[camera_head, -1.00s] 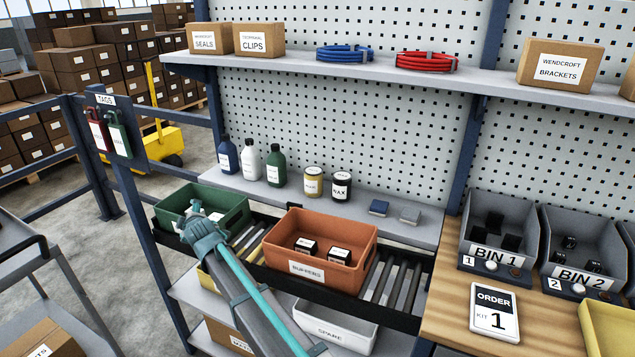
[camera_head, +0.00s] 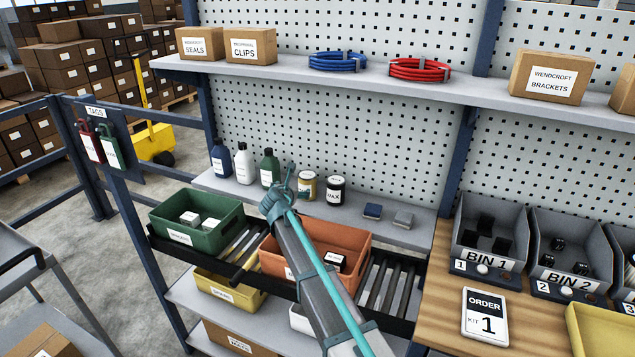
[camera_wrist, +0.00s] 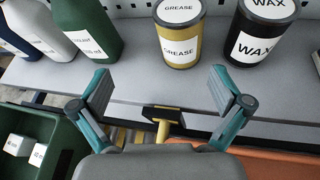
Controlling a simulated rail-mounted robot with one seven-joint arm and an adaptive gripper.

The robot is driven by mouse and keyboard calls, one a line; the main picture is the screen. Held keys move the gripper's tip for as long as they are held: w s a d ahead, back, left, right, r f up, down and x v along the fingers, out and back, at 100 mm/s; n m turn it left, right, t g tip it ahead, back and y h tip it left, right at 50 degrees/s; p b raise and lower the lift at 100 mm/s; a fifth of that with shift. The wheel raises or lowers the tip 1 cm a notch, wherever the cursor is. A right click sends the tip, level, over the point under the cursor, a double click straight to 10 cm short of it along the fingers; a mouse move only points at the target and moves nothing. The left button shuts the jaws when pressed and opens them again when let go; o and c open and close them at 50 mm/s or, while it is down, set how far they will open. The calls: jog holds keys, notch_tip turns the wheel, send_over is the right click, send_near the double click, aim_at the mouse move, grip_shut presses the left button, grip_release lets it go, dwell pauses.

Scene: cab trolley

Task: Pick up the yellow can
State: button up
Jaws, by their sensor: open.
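The yellow can (camera_head: 307,186) stands upright on the grey shelf, between the green bottle and the black wax can. In the wrist view the yellow can (camera_wrist: 179,38) has a white label and lid reading GREASE. My gripper (camera_head: 287,180) is at the shelf's front edge, just left of the can in the head view. In the wrist view my gripper (camera_wrist: 160,92) is open and empty, its two fingers spread apart in front of the can. The can lies beyond the fingertips, slightly right of the middle between them, and is not touched.
The black wax can (camera_wrist: 260,32) stands close right of the yellow can. The green bottle (camera_wrist: 88,32) stands to its left, beside white and blue bottles. An orange bin (camera_head: 340,238) and a green bin (camera_head: 196,222) sit below the shelf (camera_head: 330,211).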

aim_at(305, 183)
jog(key=shift+n+h, duration=0.3)
jog(key=shift+n, duration=0.3)
jog(key=w+d, duration=0.1)
jog(key=w+d+f+p, duration=0.1)
jog(key=w, duration=0.1)
jog(key=w+d, duration=0.1)
jog(key=w, duration=0.1)
jog(key=shift+w+d+f+p, duration=0.15)
jog(key=shift+w+f+p, duration=0.05)
jog(key=shift+p, duration=0.1)
jog(key=shift+p+x, duration=1.25)
jog(key=shift+x, duration=1.7)
jog(key=shift+s+d+f, duration=0.1)
jog(key=shift+f, duration=0.05)
jog(key=c, duration=1.5)
jog(key=shift+c, duration=0.5)
